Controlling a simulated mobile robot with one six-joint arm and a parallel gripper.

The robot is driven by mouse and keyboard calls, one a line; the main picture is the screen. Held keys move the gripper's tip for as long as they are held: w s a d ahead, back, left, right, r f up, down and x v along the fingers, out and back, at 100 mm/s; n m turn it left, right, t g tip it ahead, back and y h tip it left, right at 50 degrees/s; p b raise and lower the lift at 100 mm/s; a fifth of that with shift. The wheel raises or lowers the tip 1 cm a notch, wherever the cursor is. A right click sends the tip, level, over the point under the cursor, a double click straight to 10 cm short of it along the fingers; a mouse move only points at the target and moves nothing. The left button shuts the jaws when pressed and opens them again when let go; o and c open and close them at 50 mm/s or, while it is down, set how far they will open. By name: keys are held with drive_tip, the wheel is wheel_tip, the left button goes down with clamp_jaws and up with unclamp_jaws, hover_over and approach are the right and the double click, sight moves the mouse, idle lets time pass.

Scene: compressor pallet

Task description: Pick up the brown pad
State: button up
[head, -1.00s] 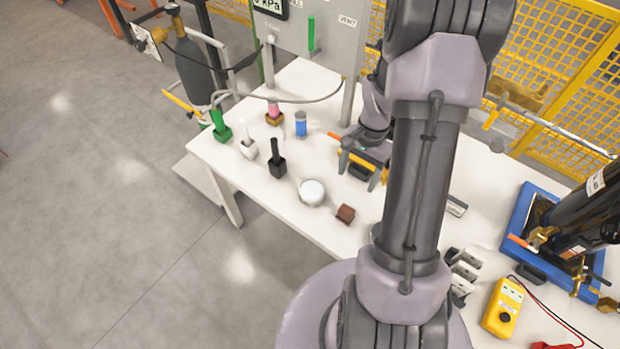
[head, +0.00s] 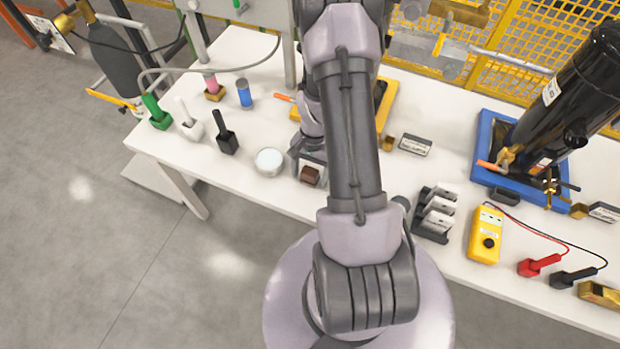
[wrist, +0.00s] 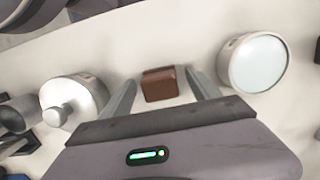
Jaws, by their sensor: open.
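The brown pad (head: 310,175) is a small dark brown block near the front edge of the white table. In the wrist view the brown pad (wrist: 160,84) lies between the two fingers of my gripper (wrist: 158,88), with a gap visible on each side. My gripper (head: 309,172) is open in the head view, low over the table at the pad. My arm hides part of the gripper there. I cannot tell the exact height of the fingertips relative to the pad.
A round white-topped tin (head: 269,161) stands close left of the pad in the head view. A silver knobbed weight (wrist: 72,100) is beside a finger in the wrist view. Black (head: 226,138), white (head: 190,124) and green (head: 157,114) handled tools stand farther left. A yellow meter (head: 486,236) lies right.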

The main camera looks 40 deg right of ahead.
sight(310, 171)
drive_tip(key=shift+r, duration=0.1)
drive_tip(key=shift+c, duration=0.2)
drive_tip(key=c, duration=1.4)
wheel_tip(310, 171, up, 10)
drive_tip(key=p, duration=0.4)
drive_tip(key=shift+c, duration=0.2)
